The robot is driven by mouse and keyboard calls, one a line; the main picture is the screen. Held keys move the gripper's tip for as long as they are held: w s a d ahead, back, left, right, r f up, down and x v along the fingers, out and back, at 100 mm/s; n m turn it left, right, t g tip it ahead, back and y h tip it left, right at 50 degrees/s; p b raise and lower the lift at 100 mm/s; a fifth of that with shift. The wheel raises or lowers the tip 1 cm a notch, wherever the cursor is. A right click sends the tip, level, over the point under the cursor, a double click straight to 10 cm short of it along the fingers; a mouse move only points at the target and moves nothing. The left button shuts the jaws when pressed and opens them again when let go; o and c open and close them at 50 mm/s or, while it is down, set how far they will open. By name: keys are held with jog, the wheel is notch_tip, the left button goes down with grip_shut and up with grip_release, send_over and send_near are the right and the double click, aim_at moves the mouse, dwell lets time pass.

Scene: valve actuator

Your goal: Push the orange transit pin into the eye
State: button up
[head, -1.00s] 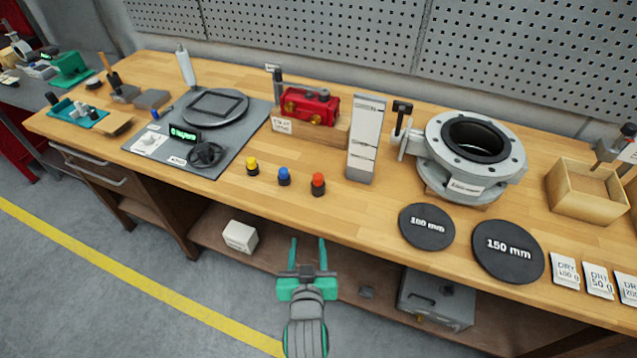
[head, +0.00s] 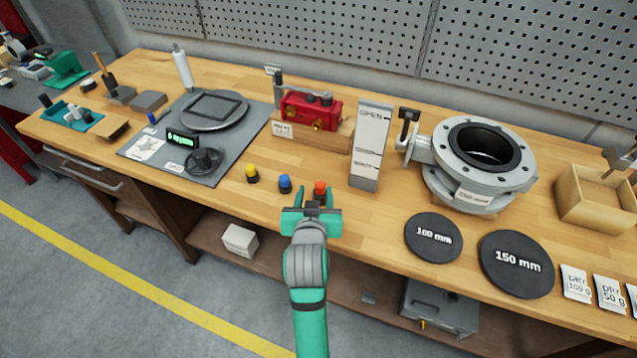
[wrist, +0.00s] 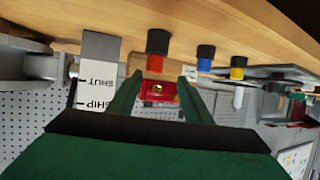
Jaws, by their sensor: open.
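An orange-red capped piece (head: 320,187) with a black base stands upright near the bench's front edge; it is the only orange thing I make out, and I cannot tell if it is the transit pin. In the wrist view, which is upside down, it (wrist: 156,62) appears just beyond the fingertips, toward the picture's top. My gripper (head: 314,199) is open and empty, just in front of it, pointing to the bench. Between the fingers (wrist: 160,78) the wrist view shows the red actuator (wrist: 170,98) with a brass round fitting. I cannot make out the eye.
Blue (head: 285,184) and yellow (head: 252,174) capped pieces stand to the left. Behind are the red actuator (head: 325,108) on a wooden block, an upright OPEN-marked plate (head: 369,150) and a flanged valve (head: 515,172). Black discs (head: 433,237) lie at right.

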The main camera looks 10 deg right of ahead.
aim_at(319, 187)
jog(key=x, duration=0.5)
jog(key=shift+s+d+f, duration=0.15)
jog(key=shift+d, duration=0.25)
jog(key=x, duration=0.5)
jog(key=shift+s+d, duration=0.1)
jog(key=shift+d, duration=0.05)
jog(key=shift+c, duration=0.3)
grip_shut()
